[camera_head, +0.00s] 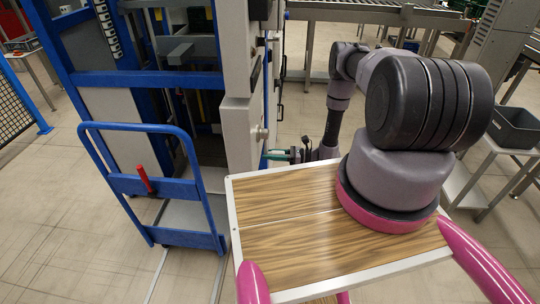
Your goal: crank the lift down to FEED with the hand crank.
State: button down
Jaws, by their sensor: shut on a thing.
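The lift (150,79) is a tall blue and grey frame at the upper left, with a grey cabinet face on its right side. The hand crank (277,157) shows as a small green part low beside that cabinet. My gripper (298,155) is at the end of my arm, at the crank, and is shut on it. The fingers are small and partly dark, so the exact grip is hard to see. A strip with dark marks (107,27) runs down the lift's left post. I cannot read a FEED mark.
A blue cart (160,239) with a red lever (144,178) stands in front of the lift. A roller conveyor (385,14) runs along the back. A dark grey crate (515,127) rests on a stand at the right. Bare floor lies at the lower left.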

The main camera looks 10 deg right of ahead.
jog(key=w+d+r+n, duration=0.2)
jog(key=w+r+n, duration=0.1)
jog(key=w+n, duration=0.4)
jog(key=shift+d+n, duration=0.2)
jog(key=shift+n, duration=0.6)
jog(key=c, duration=0.5)
grip_release()
jog(key=shift+s, duration=0.15)
jog(key=v, duration=1)
jog(key=shift+s+d, duration=0.15)
jog(key=shift+d, duration=0.15)
